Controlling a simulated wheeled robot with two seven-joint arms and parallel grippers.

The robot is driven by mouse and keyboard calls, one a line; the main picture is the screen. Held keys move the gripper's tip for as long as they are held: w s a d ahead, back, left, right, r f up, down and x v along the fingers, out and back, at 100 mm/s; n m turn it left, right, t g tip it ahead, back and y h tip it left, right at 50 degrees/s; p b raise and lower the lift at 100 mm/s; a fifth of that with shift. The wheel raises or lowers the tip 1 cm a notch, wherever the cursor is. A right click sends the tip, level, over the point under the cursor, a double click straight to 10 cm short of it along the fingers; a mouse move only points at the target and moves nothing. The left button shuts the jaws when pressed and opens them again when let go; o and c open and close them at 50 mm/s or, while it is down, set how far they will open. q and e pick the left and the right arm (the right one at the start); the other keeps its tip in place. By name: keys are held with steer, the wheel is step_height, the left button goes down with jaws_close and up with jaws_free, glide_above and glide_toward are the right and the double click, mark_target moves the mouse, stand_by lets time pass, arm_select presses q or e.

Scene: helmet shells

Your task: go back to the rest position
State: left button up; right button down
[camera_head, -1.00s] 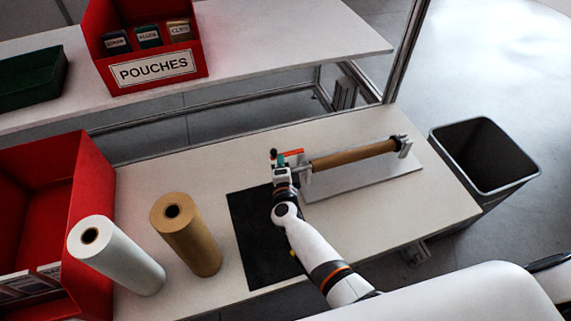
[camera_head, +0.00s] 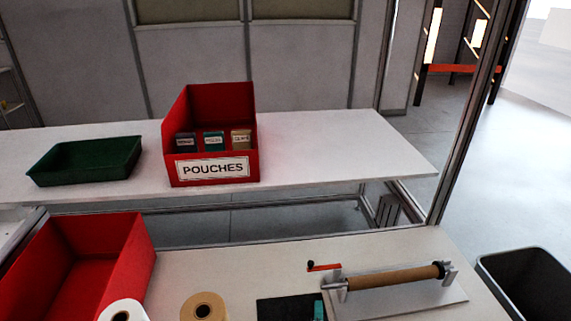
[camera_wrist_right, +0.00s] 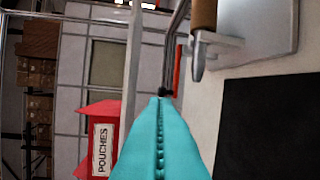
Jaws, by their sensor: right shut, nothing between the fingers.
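My right gripper (camera_head: 319,309) shows only as a small teal piece at the bottom edge of the head view, over the dark mat (camera_head: 284,309). In the right wrist view its two teal fingers (camera_wrist_right: 160,125) are pressed together with nothing between them. The mat also shows there (camera_wrist_right: 270,125), right of the fingers. The brown roll (camera_head: 392,277) on its metal holder lies to the right of the gripper, apart from it. My left gripper is not in view.
A red crank handle (camera_head: 324,267) stands just beyond the gripper. A brown roll (camera_head: 204,307), a white roll (camera_head: 124,312) and a red bin (camera_head: 137,262) are at left. The red POUCHES bin (camera_head: 210,125) and green tray (camera_head: 87,158) stand behind. A grey waste bin (camera_head: 528,285) is at right.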

steer(key=s+a+r+n+g+y, duration=0.2)
steer(key=s+n+y, duration=0.25)
steer(key=n, duration=0.35)
steer(key=s+a+r+n+g+y, duration=0.25)
steer(key=s+n+y, duration=0.2)
steer(key=n, duration=0.25)
steer(key=s+d+r+n+g+h, duration=0.1)
steer(key=s+d+n+g+h, duration=0.6)
steer(key=s+d, duration=0.75)
steer(key=s+a+f+m+g+y+p, duration=0.1)
steer(key=s+f, duration=0.1)
steer(key=f, duration=1)
steer(key=s+a+f+g+p, duration=0.1)
steer(key=f+g, duration=0.1)
steer(key=f, duration=1.1)
steer(key=s+d+f, duration=0.3)
steer(key=s+f, duration=1.1)
steer(key=s, duration=0.2)
steer(key=shift+s+f+g+p, duration=0.2)
steer(key=shift+g+p, duration=0.15)
steer(key=shift+p, duration=0.1)
steer(key=shift+d, duration=0.1)
